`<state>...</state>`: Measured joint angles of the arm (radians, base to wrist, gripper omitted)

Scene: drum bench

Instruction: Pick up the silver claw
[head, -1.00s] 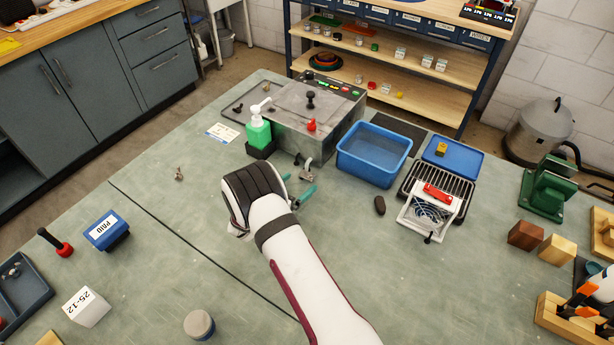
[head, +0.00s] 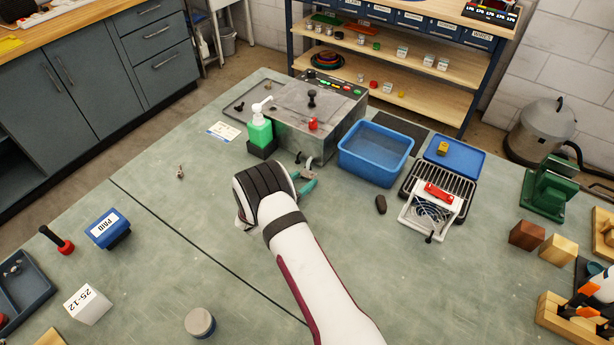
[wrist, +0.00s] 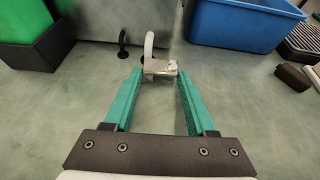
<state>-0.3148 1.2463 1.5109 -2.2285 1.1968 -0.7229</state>
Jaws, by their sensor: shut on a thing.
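The silver claw (wrist: 162,66) is a small metal piece with a curved pale hook rising from it. In the wrist view it sits between the tips of the two teal fingers of my gripper (wrist: 160,75), which are shut on it. In the head view the claw (head: 310,161) shows just beyond the teal fingertips (head: 309,177), in front of the grey metal box. My wrist hides part of the fingers there. I cannot tell whether the claw is clear of the bench.
The grey metal box (head: 300,135) and green pump bottle (head: 259,133) stand close behind. A blue bin (head: 374,155) is to the right, with a dark oval piece (head: 381,204) in front. A small metal piece (head: 180,173) lies left. The bench (head: 200,225) around my arm is mostly clear.

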